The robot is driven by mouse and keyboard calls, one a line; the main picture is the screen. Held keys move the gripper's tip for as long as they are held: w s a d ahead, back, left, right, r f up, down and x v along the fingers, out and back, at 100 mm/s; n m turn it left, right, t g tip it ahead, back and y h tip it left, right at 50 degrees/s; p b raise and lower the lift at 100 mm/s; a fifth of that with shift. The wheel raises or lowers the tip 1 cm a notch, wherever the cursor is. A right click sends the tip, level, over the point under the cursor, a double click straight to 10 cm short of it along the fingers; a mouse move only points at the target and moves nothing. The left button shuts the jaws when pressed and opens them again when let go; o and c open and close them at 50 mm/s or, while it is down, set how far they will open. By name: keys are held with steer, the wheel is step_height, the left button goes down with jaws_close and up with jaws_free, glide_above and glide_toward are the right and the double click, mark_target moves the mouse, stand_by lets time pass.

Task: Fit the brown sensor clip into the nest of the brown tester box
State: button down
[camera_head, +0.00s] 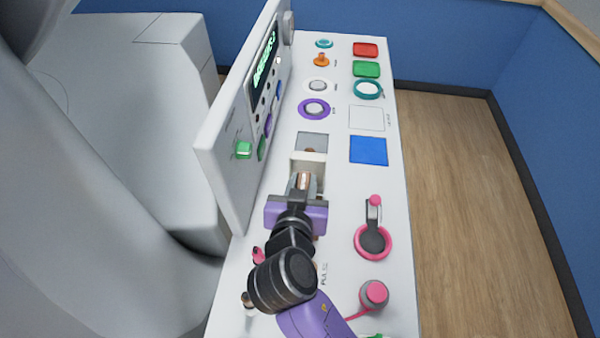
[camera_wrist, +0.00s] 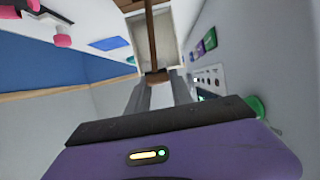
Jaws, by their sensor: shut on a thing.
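My gripper (camera_head: 304,187) is shut on the brown sensor clip (camera_head: 304,179), just in front of a pale open box on the white bench top. This box (camera_head: 296,159) appears to be the tester box, with a small brown part inside. In the wrist view the clip (camera_wrist: 157,78) shows between the fingertips of my gripper (camera_wrist: 160,92). A brown strip runs from it up across the pale box (camera_wrist: 140,40); I cannot tell whether it belongs to the clip or the box. The fingers hide most of the clip. Whether it touches the nest is unclear.
An upright white panel (camera_head: 235,135) with a display stands close on the left. A blue square (camera_head: 369,150) and a pink-ringed grey piece (camera_head: 373,240) lie to the right. A purple ring (camera_head: 314,108) lies beyond the box. A pink-topped cylinder (camera_head: 374,294) stands at the front right.

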steer(key=shift+f+b, duration=2.8)
steer(key=shift+f, duration=1.05)
steer(key=shift+f+b, duration=0.55)
steer(key=shift+f, duration=0.05)
steer(key=shift+s+f+b, duration=0.1)
steer(key=shift+f+b, duration=1.25)
steer(key=shift+f, duration=0.05)
steer(key=c, duration=1.1)
jaws_free()
steer(key=shift+o, duration=0.2)
